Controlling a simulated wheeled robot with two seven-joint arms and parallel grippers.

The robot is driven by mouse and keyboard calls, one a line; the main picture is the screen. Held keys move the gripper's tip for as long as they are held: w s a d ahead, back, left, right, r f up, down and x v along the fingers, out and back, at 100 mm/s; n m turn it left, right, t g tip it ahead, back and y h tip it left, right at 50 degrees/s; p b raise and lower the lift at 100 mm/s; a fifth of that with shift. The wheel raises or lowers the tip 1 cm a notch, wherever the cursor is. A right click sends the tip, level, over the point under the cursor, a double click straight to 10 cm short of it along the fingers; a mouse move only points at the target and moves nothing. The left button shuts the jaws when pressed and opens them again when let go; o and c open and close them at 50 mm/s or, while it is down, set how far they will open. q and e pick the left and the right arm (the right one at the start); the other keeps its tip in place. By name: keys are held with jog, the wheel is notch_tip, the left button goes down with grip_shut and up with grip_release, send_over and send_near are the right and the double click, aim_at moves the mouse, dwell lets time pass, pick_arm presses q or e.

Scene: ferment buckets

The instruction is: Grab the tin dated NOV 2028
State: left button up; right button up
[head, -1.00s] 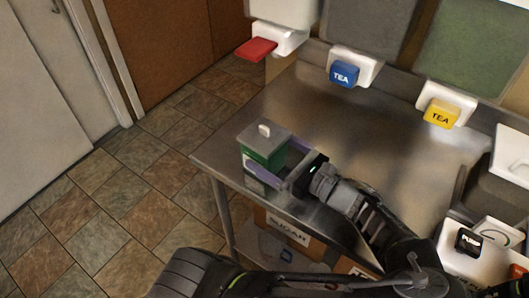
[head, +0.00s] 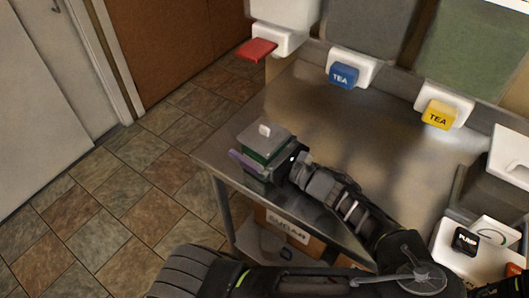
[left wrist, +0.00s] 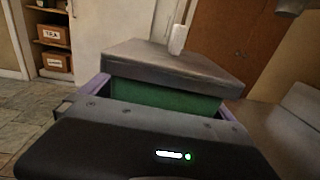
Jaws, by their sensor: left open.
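A green tin (head: 266,149) with a grey lid and a white knob stands upright near the left corner of the metal table. No date can be read on it in these views. My left gripper (head: 258,155) is open with its purple fingers on either side of the tin. In the left wrist view the tin's green side (left wrist: 165,97) fills the space between the fingers, close in front of the palm. The far finger is mostly hidden in the head view. My right gripper is not in view.
The metal table (head: 330,125) has a wide clear middle. Dispensers with a red lever (head: 257,49), a blue TEA lever (head: 344,75) and a yellow TEA lever (head: 439,114) line the back. A PUMP item (head: 465,240) is at right.

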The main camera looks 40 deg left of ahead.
aim_at(255, 128)
pick_arm(q)
jog(key=shift+c, duration=0.4)
jog(key=c, duration=1.6)
jog(key=shift+o, duration=0.2)
notch_tip(255, 128, up, 10)
jog(key=shift+r, duration=0.1)
